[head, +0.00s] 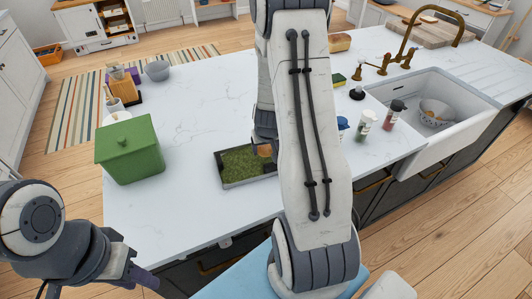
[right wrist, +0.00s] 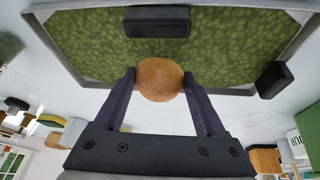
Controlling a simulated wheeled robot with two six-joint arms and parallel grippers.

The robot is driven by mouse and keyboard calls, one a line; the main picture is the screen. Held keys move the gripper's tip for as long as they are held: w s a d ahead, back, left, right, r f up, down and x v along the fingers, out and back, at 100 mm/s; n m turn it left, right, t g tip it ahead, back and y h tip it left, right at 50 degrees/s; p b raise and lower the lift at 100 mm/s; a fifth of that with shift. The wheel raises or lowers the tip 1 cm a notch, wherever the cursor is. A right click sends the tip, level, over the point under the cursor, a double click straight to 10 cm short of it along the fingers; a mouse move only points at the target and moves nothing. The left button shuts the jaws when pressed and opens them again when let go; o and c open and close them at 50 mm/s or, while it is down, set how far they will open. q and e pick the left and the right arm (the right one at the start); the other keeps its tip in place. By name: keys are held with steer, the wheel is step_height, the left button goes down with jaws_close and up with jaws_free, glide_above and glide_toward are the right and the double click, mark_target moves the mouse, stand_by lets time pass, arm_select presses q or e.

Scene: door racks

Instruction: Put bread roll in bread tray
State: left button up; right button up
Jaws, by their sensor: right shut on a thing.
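The round brown bread roll (right wrist: 160,79) is held between the two purple fingers of my right gripper (right wrist: 159,84) in the right wrist view. In the head view the roll (head: 265,150) shows small over the tray's right part, with my right arm hiding much around it. The bread tray (head: 232,183) is a shallow grey tray with a green lining, on the white counter. In the right wrist view the tray (right wrist: 58,12) lies behind the roll; I cannot tell whether they touch.
A green lidded box (head: 129,150) stands left of the tray. Two bottles (head: 366,124) and a sponge (head: 339,79) are right of my arm, near the sink (head: 440,105). A bread loaf (head: 340,42) lies farther back. The counter between box and tray is clear.

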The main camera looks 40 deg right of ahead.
arm_select(q)
steer(key=shift+f, duration=0.45)
arm_select(e)
steer(key=shift+f, duration=1.25)
arm_select(q)
steer(key=shift+f, duration=0.1)
arm_select(e)
steer(key=shift+f, duration=0.1)
steer(key=shift+f, duration=0.15)
steer(key=o, duration=1.3)
steer(key=shift+c, duration=0.2)
